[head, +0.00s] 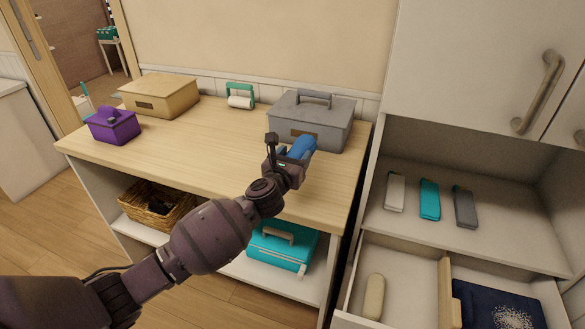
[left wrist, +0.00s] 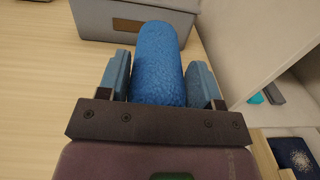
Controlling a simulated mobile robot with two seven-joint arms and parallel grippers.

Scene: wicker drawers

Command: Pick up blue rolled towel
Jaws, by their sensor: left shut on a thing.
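The blue rolled towel (head: 301,147) is between the fingers of my left gripper (head: 291,155) in the head view, in front of the grey lidded box. In the left wrist view the towel (left wrist: 158,62) sits lengthwise between the two blue finger pads of my left gripper (left wrist: 160,80), which is shut on it. Its far end points toward the grey box. Whether the towel touches the tabletop is hard to tell. My right gripper is not in view.
The grey box (head: 325,120) stands close behind the towel on the wooden table (head: 190,135). An open drawer (head: 400,262) and a cabinet shelf (head: 490,235) are at right.

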